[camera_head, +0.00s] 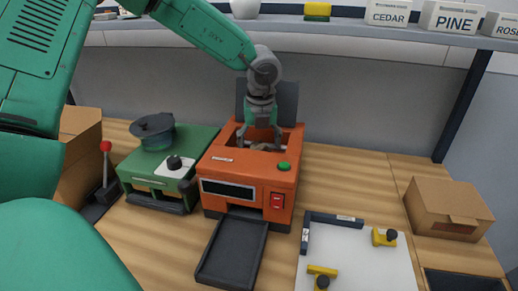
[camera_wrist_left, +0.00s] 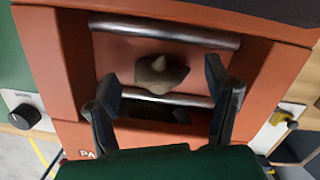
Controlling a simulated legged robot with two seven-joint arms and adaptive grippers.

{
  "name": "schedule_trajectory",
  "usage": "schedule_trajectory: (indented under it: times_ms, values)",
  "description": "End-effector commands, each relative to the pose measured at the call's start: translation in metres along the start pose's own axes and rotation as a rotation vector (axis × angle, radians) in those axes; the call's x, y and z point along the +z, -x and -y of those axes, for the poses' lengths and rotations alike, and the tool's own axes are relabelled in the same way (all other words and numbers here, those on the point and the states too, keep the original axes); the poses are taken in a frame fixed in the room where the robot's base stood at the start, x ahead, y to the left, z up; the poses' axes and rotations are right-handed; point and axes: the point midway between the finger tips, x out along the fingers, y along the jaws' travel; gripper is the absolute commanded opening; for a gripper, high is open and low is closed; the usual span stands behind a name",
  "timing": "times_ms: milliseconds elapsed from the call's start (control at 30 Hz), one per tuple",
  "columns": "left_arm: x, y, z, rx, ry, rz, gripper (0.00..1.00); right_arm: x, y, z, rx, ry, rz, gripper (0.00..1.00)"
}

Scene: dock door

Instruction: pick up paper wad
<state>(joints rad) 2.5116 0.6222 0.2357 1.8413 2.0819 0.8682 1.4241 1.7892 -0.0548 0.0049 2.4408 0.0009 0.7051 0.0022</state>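A crumpled grey-brown paper wad (camera_wrist_left: 161,74) lies inside the open top of the orange machine (camera_wrist_left: 60,55), between two metal rollers. In the head view the wad (camera_head: 262,147) is a small pale lump, partly hidden by my gripper. My left gripper (camera_head: 260,144) reaches down into the opening of the orange machine (camera_head: 290,190) from above. In the left wrist view its two dark fingers (camera_wrist_left: 165,105) are spread apart, with the wad ahead of and between them, not clamped. My right gripper is not in view.
A green machine (camera_head: 150,190) stands left of the orange one, beside a red-knobbed lever (camera_head: 105,150). A dark tray (camera_head: 235,250) juts from the front. A white board (camera_head: 360,260) and cardboard box (camera_head: 447,207) lie right. A shelf (camera_head: 300,30) runs behind the arm.

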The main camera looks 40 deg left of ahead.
Motion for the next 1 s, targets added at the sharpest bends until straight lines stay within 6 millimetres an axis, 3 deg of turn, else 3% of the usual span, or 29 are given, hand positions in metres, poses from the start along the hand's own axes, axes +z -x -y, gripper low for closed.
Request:
schedule_trajectory:
  times_ms: [33,100,467,1000]
  values:
    - [0.0,0.0,0.0,0.0,0.0,0.0,0.55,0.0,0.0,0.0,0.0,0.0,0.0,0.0]
    - [0.001,-0.001,-0.001,-0.001,0.0,-0.001,0.44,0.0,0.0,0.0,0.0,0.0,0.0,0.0]
    - [0.004,0.001,-0.002,-0.003,0.001,-0.003,0.44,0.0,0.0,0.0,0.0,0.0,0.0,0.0]
    - [0.016,0.09,-0.001,-0.003,0.001,0.0,0.44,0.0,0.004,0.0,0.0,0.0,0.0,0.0]
